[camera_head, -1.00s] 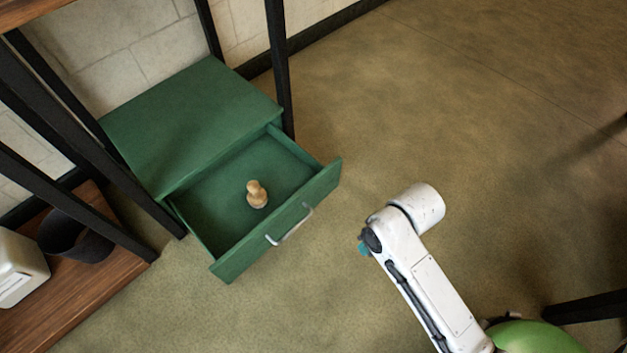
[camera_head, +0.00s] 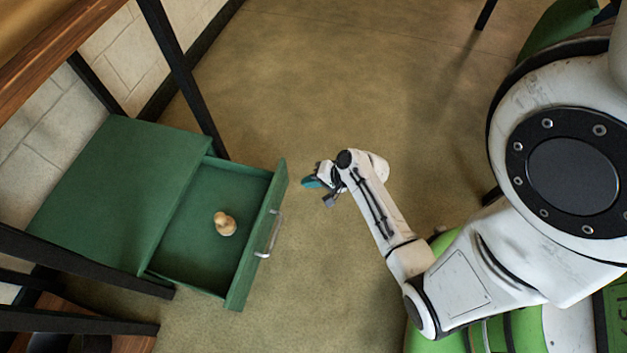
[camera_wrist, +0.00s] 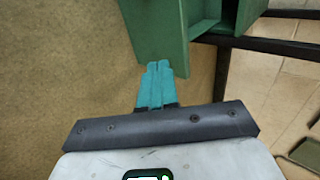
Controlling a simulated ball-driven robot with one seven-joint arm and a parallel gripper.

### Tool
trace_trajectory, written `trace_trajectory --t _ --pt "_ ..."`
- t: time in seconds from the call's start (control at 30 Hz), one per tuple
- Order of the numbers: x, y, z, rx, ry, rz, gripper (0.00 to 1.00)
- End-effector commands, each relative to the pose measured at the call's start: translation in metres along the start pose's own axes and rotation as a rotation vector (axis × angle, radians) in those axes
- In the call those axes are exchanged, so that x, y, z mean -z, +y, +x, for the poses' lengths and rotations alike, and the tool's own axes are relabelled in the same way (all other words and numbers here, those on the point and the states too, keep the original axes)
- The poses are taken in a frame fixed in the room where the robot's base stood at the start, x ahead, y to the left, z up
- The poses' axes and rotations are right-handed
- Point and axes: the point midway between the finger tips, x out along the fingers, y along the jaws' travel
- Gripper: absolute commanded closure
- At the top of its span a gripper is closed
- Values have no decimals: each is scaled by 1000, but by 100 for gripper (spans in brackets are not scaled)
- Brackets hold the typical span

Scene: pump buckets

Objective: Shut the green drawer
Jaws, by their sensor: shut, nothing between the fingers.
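The green drawer (camera_head: 255,245) stands pulled out of its green cabinet (camera_head: 120,190), with a silver handle (camera_head: 270,234) on its front. A small tan wooden piece (camera_head: 225,223) lies inside on the drawer floor. My gripper (camera_head: 312,183) is to the right of the drawer front, near its far end, and looks apart from it in the head view. In the wrist view the teal fingers (camera_wrist: 158,68) are together and empty, with their tips overlapping the lower edge of the green drawer front (camera_wrist: 155,40). Whether they touch cannot be told.
Black table legs (camera_head: 185,80) stand beside the cabinet, under a wooden top (camera_head: 45,45). A wooden shelf (camera_head: 130,343) lies at the bottom left. The olive floor (camera_head: 330,80) beyond my gripper is clear.

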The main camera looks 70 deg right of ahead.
Motion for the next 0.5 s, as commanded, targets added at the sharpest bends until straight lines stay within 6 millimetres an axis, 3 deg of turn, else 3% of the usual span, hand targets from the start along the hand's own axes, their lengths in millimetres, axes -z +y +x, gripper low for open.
trace_trajectory --t 0.03,0.23,0.5 --pt "0 4 15 1 -1 -1 100" --pt "0 3 54 0 -1 -3 100" --pt "0 -21 78 0 -1 -4 100"
